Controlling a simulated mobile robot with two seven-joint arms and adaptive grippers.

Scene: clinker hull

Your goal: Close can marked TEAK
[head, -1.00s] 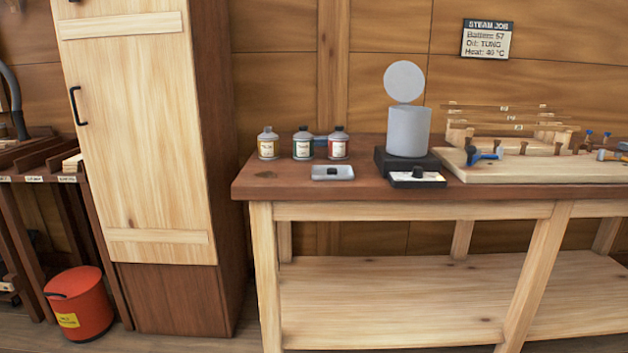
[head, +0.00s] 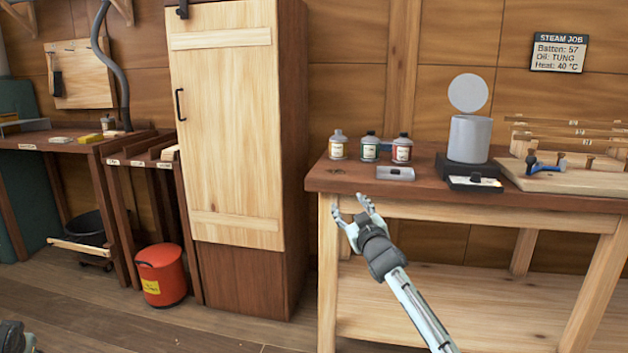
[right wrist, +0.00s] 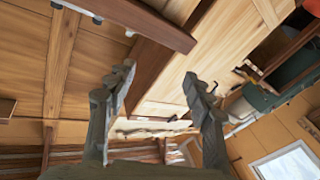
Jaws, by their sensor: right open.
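My right gripper (head: 350,204) is open and empty, in front of the bench's left front edge and below the containers. Its two spread fingers also show in the right wrist view (right wrist: 156,92). My left gripper is not clearly seen.
The workbench (head: 440,190) carries a small grey tray (head: 395,174), a grey pot (head: 470,140) on a dark heater (head: 460,169), and a wooden jig (head: 585,178). A tall cabinet (head: 232,120) stands left of the bench, with a red bin (head: 160,275) beside it.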

